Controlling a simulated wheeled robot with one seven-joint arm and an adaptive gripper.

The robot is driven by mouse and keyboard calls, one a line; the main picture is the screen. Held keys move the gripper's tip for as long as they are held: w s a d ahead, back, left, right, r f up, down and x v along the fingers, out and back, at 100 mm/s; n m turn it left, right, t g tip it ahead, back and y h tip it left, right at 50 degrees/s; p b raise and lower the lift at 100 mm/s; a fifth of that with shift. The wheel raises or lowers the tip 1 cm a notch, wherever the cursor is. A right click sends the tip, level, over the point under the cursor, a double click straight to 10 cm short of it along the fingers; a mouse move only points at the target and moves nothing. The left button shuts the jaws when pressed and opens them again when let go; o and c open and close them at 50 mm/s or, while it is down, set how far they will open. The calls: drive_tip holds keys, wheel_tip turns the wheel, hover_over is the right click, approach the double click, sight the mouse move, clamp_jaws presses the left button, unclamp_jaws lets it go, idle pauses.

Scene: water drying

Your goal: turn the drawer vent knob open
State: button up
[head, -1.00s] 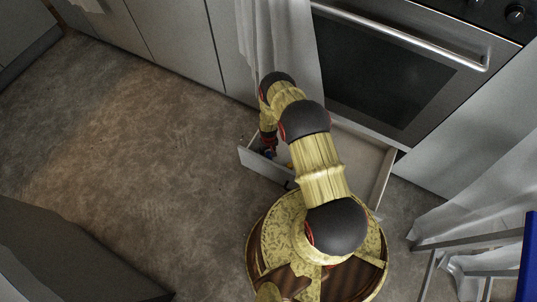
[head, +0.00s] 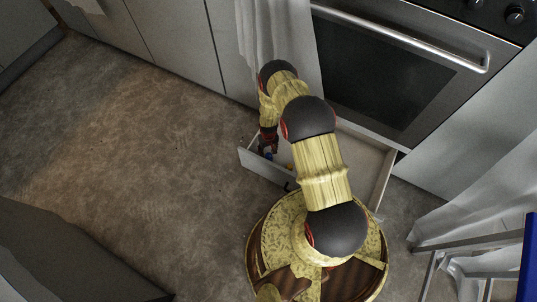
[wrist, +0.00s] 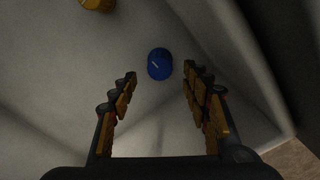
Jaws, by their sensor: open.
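A round blue knob (wrist: 159,64) with a short white mark sits on a pale surface in the wrist view. It also shows as a small blue spot inside the open drawer (head: 378,181) in the head view (head: 268,156). My gripper (wrist: 161,72) is open and empty, its two fingers spread apart on either side of the line to the knob. The knob appears just beyond the fingertips; I cannot tell the exact gap. In the head view my gripper (head: 267,147) reaches down into the drawer's left end, mostly hidden by my arm.
A yellow knob-like thing (wrist: 97,4) is cut off at the wrist view's top edge. The drawer's front panel (head: 260,167) stands close to the gripper. An oven (head: 390,75) and a hanging cloth (head: 290,45) are behind. The floor at left is clear.

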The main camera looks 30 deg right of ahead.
sight(269, 155)
wheel_tip(269, 155, up, 7)
idle(0.3)
drive_tip(key=shift+f, duration=0.1)
idle(0.4)
